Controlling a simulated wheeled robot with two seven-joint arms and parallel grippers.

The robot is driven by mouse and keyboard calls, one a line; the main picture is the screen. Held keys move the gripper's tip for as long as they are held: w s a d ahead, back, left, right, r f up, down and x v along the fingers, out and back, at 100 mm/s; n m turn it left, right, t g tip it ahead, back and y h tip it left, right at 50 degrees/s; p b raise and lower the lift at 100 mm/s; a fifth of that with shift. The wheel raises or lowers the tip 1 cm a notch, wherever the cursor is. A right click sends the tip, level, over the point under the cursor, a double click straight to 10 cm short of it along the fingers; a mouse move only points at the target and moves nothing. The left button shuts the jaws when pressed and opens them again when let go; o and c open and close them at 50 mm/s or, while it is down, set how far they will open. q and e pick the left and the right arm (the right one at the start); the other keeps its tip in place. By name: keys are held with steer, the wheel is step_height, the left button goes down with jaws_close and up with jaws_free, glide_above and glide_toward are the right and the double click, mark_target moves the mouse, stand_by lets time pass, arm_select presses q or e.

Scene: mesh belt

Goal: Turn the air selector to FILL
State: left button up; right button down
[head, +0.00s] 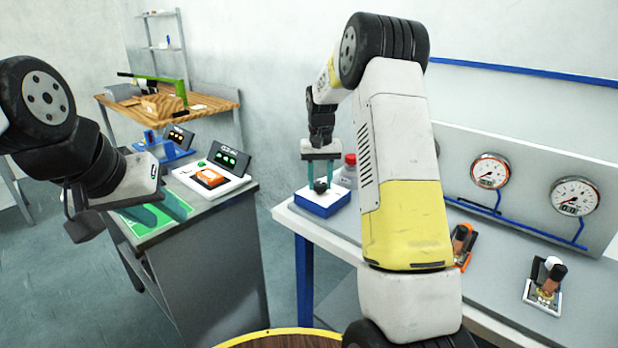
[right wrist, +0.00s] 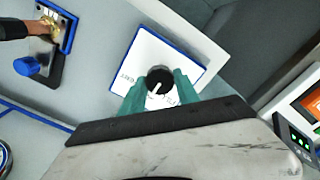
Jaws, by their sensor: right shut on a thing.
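The air selector is a black round knob (right wrist: 160,76) with a white pointer line, on a white-topped blue box (head: 322,207). In the right wrist view the box's white face (right wrist: 146,52) has small lettering on the left of the knob and at its lower right; the lower-right word looks like FILL. The pointer slants toward the bottom of the picture, between the two words. My right gripper (head: 320,178) is shut on the knob from above, one teal finger on each side (right wrist: 160,88).
The bench (head: 290,213) carries a red-capped bottle (head: 349,165) just behind the box. Two gauges (head: 490,171) with blue pipes and valves (head: 545,284) stand to the right. The grey cabinet (head: 215,220) at left holds devices with green displays (head: 230,157) and a green mat (head: 140,228).

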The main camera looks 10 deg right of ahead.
mark_target(320, 183)
steer(key=n, duration=0.4)
steer(key=shift+n, duration=0.3)
steer(key=n, duration=0.4)
steer(key=shift+w, duration=0.1)
steer(key=shift+n, duration=0.3)
steer(key=shift+r, duration=0.1)
steer(key=c, duration=0.9)
jaws_free()
step_height(320, 183, up, 8)
steer(key=shift+f, duration=0.15)
